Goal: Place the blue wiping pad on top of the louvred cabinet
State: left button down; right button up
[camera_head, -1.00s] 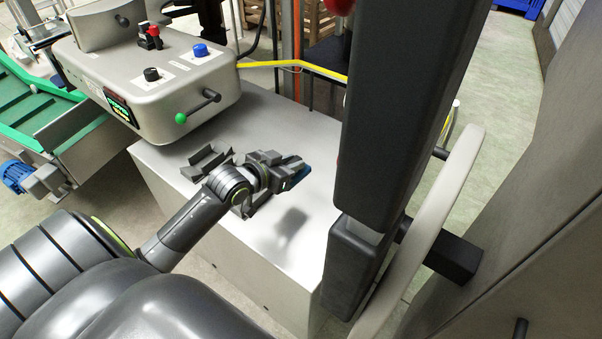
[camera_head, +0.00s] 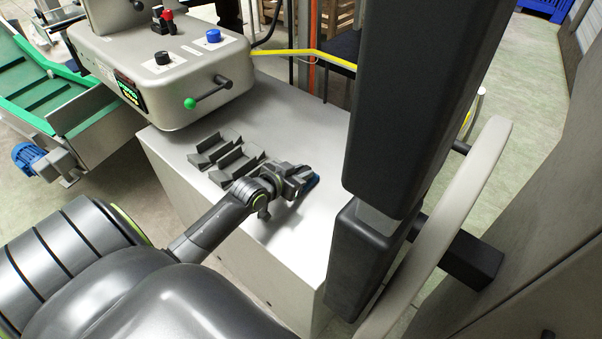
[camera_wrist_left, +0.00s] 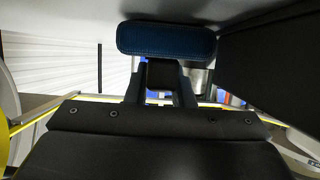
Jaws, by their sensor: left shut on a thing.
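The blue wiping pad (camera_head: 313,182) is held in the jaws of my left gripper (camera_head: 298,178), low over the smooth grey top of the cabinet (camera_head: 285,130). In the left wrist view the pad (camera_wrist_left: 166,40) shows as a dark blue block across the tips of the gripper (camera_wrist_left: 160,80). The head view does not show clearly whether the pad touches the top. No louvres are visible on the cabinet's sides in view. My right gripper is not in view.
Two dark cradles (camera_head: 212,150) sit on the top just left of the gripper. A dark column (camera_head: 410,100) rises at right. Bare top lies between the gripper and the column.

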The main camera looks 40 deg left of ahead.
pick_arm(q)
jog(key=c, duration=1.3)
grip_release()
jog(key=shift+o, duration=0.2)
jog(key=shift+r, duration=0.15)
jog(key=p+v, duration=0.2)
jog(key=v, duration=0.9)
jog(key=shift+s, duration=0.1)
jog(key=shift+s+r, duration=0.1)
jog(key=shift+s, duration=0.3)
